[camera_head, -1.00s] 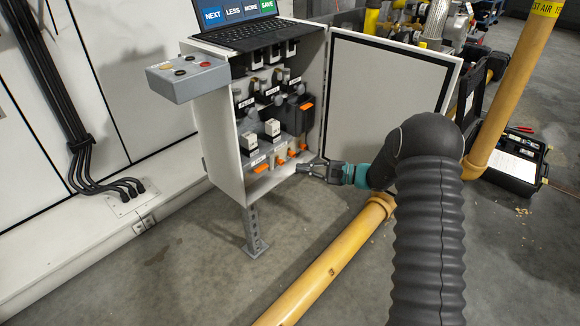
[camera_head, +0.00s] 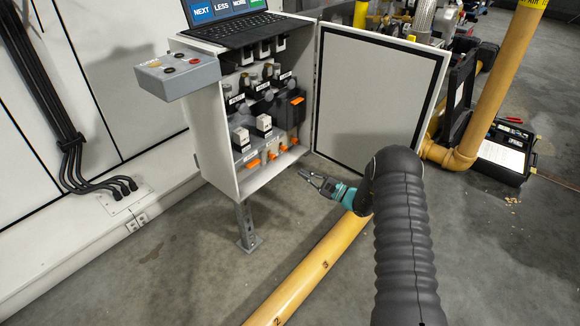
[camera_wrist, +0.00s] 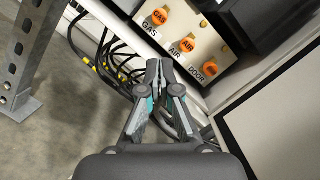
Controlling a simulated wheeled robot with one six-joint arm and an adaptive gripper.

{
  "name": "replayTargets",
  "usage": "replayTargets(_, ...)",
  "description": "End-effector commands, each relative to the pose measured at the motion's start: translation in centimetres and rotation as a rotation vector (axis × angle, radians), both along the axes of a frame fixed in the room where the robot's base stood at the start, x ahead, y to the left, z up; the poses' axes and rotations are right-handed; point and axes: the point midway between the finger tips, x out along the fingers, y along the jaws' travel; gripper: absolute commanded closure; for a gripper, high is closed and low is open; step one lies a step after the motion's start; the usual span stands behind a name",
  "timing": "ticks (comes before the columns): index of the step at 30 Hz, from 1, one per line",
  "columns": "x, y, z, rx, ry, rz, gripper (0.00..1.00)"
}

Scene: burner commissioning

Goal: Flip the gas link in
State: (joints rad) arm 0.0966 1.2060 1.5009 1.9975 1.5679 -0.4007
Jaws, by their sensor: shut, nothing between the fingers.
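The gas link is an orange lever marked GAS (camera_wrist: 162,18) on a pale strip low in the open cabinet. Beside it in the wrist view are similar orange links for AIR (camera_wrist: 188,45) and DOOR (camera_wrist: 212,69). In the head view a row of orange links (camera_head: 271,156) shows at the cabinet bottom, with labels too small to read. My gripper (camera_wrist: 158,66) is shut and empty, its fingertips apart from the links. In the head view my gripper (camera_head: 303,174) is just outside and below the cabinet's lower front edge.
The cabinet (camera_head: 216,155) stands on a metal leg (camera_head: 245,225), its door (camera_head: 375,95) open to the right. Black cables (camera_wrist: 105,55) hang beneath. A yellow pipe (camera_head: 305,275) runs along the floor under my arm. A grey button box (camera_head: 180,75) sticks out at the left.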

Motion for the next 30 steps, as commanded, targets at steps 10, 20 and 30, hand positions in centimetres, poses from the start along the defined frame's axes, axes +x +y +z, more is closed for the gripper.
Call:
replayTargets(10,2.3,4.7,0.9,0.0,-0.002,0.004,1.0)
replayTargets(20,4.1,8.0,1.5,-0.001,0.0,0.002,1.0)
replayTargets(30,4.4,8.4,1.7,0.0,0.0,0.001,1.0)
